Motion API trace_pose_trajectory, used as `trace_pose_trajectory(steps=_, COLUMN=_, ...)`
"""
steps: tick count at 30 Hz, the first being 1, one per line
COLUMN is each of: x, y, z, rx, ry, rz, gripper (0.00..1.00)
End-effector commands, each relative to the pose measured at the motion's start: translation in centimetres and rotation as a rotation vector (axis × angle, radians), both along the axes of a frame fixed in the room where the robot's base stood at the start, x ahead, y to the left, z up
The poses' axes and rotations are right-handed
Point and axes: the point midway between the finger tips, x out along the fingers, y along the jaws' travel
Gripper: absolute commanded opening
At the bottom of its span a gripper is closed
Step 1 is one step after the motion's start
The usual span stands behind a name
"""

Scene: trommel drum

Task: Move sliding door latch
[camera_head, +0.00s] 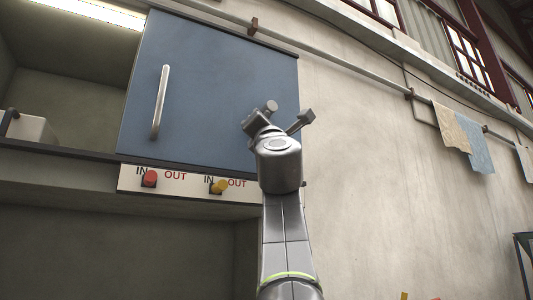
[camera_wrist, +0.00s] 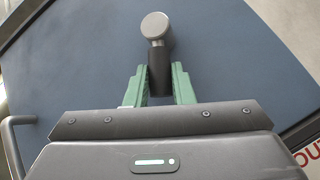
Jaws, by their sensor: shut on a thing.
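The latch (camera_wrist: 155,27) is a dark grey stem with a round knob, standing out from the blue sliding door (camera_head: 220,75). In the head view the latch's round end (camera_head: 271,106) shows near the door's lower right part. In the wrist view my gripper (camera_wrist: 160,80) has its green fingers on both sides of the latch stem and is shut on it. The door covers the right part of the cabinet opening, and the left part is open.
A vertical metal handle (camera_head: 160,102) is on the door's left part. Below is a panel (camera_head: 195,187) with a red knob (camera_head: 149,178) and a yellow knob (camera_head: 219,186), marked IN and OUT. A pale box (camera_head: 33,128) stands inside at left. Cloths (camera_head: 452,128) hang at right.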

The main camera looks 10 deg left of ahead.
Motion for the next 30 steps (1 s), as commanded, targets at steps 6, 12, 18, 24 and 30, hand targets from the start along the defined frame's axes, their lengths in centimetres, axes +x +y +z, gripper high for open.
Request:
trace_pose_trajectory(steps=6, x=0.8, y=-1.1, z=-0.8, rx=-0.146, ry=-0.099, rz=-0.004, gripper=0.00)
trace_pose_trajectory(steps=12, x=1.3, y=-1.8, z=-0.6, rx=-0.268, ry=-0.180, rz=-0.001, gripper=0.00)
trace_pose_trajectory(steps=18, x=1.6, y=-2.3, z=-0.5, rx=-0.352, ry=-0.237, rz=-0.001, gripper=0.00)
trace_pose_trajectory(steps=24, x=1.7, y=-2.5, z=-0.6, rx=-0.396, ry=-0.268, rz=0.000, gripper=0.00)
trace_pose_trajectory(steps=30, x=1.7, y=-2.6, z=-0.6, rx=-0.411, ry=-0.279, rz=-0.001, gripper=0.00)
